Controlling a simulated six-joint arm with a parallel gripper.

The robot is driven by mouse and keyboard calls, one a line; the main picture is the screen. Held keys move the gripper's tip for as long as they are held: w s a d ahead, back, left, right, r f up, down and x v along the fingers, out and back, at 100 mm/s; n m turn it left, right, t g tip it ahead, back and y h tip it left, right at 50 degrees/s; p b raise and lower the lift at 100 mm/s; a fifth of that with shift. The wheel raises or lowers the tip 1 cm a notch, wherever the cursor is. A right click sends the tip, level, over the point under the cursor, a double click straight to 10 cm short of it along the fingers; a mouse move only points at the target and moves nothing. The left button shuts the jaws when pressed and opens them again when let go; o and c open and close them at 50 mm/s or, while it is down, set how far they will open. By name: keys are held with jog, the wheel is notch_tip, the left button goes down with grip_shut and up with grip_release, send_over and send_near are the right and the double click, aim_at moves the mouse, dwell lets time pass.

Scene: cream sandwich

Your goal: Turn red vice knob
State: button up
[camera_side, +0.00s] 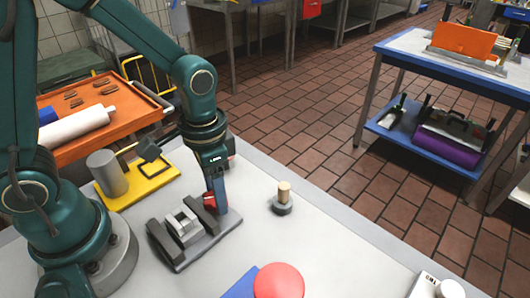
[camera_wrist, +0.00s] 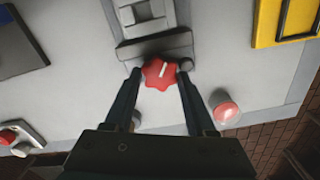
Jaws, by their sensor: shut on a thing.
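The grey vice (camera_side: 185,228) stands on the light grey table, with a pale metal block (camera_side: 181,224) between its dark jaws. Its red knob (camera_side: 209,200) is on the end nearest my gripper. In the wrist view the red knob (camera_wrist: 160,73) is lobed, with a white line tilted slightly right of upright. My gripper (camera_wrist: 160,75) reaches down at the vice's end, one finger on either side of the knob, shut on it. In the side view a finger of my gripper (camera_side: 215,198) partly hides the knob.
A wooden peg on a grey base (camera_side: 283,205) stands to the right of the vice. A red round thing (camera_side: 279,280) is at the front. A yellow tray (camera_side: 152,184) with a grey cylinder (camera_side: 107,172) lies behind left.

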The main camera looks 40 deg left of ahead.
jog(key=shift+m, duration=1.3)
jog(key=o, duration=1.4)
jog(key=shift+c, duration=0.2)
